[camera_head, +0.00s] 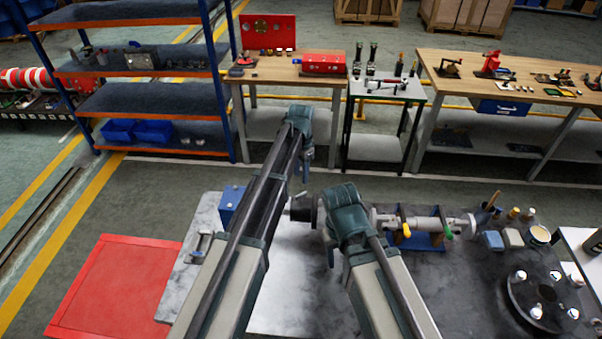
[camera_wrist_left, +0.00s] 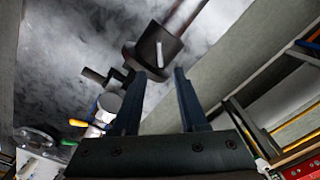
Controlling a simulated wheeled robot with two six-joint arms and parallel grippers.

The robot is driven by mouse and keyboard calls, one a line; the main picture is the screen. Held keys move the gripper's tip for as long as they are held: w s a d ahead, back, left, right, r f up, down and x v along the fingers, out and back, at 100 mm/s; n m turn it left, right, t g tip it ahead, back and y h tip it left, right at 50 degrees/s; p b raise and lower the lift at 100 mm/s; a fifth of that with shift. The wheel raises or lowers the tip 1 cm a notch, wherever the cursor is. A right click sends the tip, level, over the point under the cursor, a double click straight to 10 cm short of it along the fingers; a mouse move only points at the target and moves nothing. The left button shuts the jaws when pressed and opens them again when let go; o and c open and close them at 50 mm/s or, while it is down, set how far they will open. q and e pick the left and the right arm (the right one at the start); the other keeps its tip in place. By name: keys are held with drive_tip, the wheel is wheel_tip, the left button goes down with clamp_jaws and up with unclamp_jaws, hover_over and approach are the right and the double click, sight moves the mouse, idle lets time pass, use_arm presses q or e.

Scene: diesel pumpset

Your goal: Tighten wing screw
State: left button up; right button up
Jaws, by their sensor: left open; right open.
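A pump assembly (camera_head: 415,224) with yellow and green parts lies along the grey bench. At its left end is a dark round part (camera_head: 303,210), beside a blue block (camera_head: 231,204). My left gripper (camera_head: 304,176) hangs above that end. In the left wrist view its two fingers (camera_wrist_left: 158,82) stand apart with nothing held. Beyond their tips is a dark cylinder (camera_wrist_left: 158,45) with a pale slot or bar and a rod behind it. I cannot make out the wing screw for certain. My right gripper (camera_head: 330,248) is low at the pump's near side, its fingers mostly hidden by its wrist.
Small cups and blocks (camera_head: 514,236) and a dark round flange with bright studs (camera_head: 543,298) stand at the bench's right. A red panel (camera_head: 112,288) lies at the left. Worktables (camera_head: 520,75) and blue shelves (camera_head: 150,95) stand behind, across open floor.

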use_arm(q)
wheel_tip(320, 180, up, 4)
drive_tip(key=p, duration=0.3)
drive_tip(key=shift+r, duration=0.15)
drive_tip(key=s+f+n+b, duration=0.2)
drive_tip(key=s+f+b, duration=0.4)
drive_tip(key=s, duration=0.4)
drive_tip(key=s+f+n+b, duration=0.2)
drive_tip(key=s+f+b, duration=0.5)
drive_tip(key=s, duration=0.3)
drive_tip(key=s+d+f+n+y+b, duration=0.1)
drive_tip(key=s+f+b, duration=0.6)
drive_tip(key=s, duration=0.2)
drive_tip(key=shift+s+n, duration=0.4)
